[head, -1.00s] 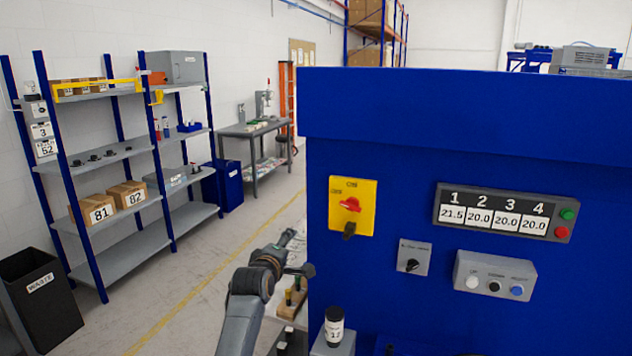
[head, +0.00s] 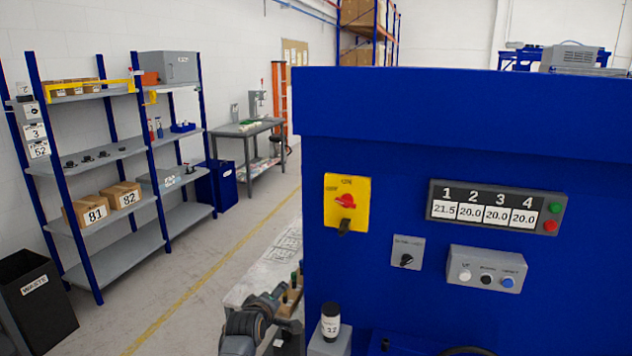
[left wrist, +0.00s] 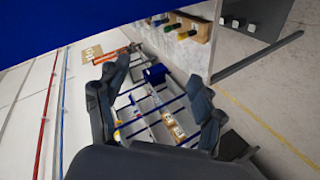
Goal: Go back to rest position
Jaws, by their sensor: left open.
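My left gripper (left wrist: 155,95) fills the lower middle of the left wrist view. Its two dark fingers stand apart with nothing between them; the shelves show through the gap. In the head view my left arm (head: 250,322) comes in at the bottom, left of the blue machine (head: 420,110), and its gripper is hard to make out. My right gripper is not in view.
The machine front carries a red and yellow switch (head: 346,202), a number display (head: 495,208) and a button box (head: 486,270). A black-capped bottle (head: 330,322) stands at its lower left. A waste bin (head: 38,300) and grey shelves (head: 110,260) stand left. The floor between is clear.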

